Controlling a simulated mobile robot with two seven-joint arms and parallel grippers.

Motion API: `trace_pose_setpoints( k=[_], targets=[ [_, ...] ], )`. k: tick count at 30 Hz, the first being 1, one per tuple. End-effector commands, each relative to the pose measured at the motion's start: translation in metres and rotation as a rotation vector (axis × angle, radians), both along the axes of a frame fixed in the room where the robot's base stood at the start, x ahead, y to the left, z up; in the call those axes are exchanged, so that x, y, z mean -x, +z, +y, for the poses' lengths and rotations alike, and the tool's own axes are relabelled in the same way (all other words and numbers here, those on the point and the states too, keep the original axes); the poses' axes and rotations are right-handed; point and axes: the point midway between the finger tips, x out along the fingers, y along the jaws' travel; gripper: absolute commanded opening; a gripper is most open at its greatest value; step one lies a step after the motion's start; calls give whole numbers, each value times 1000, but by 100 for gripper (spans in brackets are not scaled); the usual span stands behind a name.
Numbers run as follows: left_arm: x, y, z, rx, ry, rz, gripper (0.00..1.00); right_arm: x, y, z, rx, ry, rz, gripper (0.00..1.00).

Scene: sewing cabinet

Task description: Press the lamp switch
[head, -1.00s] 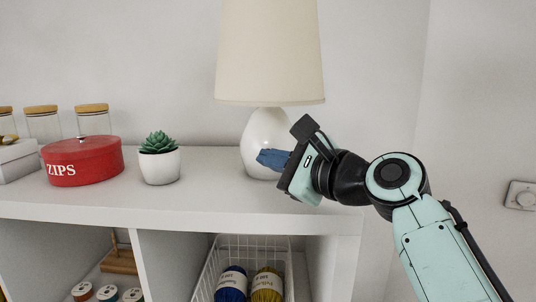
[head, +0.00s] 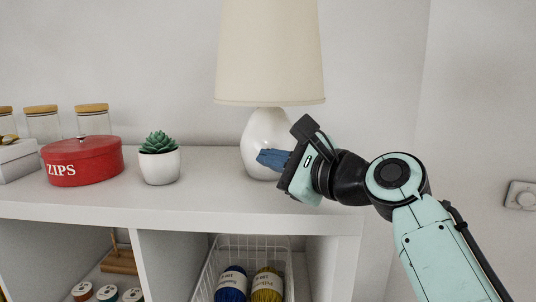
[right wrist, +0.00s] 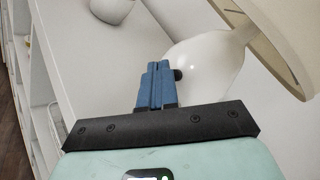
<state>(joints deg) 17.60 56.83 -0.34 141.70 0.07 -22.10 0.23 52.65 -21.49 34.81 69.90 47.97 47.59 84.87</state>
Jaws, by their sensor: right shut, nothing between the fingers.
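The table lamp has a glossy white base (head: 267,133) and a cream shade (head: 268,55), and stands on the white cabinet top. In the right wrist view a small dark knob (right wrist: 179,75), which looks like the lamp switch, sits on the side of the lamp base (right wrist: 212,65). My right gripper (head: 262,157) is shut and empty, its blue fingertips in front of the lower base in the head view. In the right wrist view the fingertips (right wrist: 158,66) are right beside the knob. I cannot tell whether they touch it. My left gripper is out of view.
A potted succulent (head: 159,164), a red ZIPS tin (head: 82,167) and glass jars (head: 93,122) stand left of the lamp. The cabinet top (head: 215,195) is clear in front. A wire basket (head: 262,250) with yarn is below.

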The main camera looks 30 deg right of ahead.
Motion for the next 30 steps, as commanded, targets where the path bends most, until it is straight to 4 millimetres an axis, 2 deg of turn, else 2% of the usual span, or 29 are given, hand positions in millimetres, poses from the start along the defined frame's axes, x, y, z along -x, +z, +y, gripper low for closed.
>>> trace_pose_setpoints(
  k=[30],
  targets=[
    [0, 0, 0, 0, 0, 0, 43, -8, 0, -5, 0, 0, 0, 0]
  ],
)
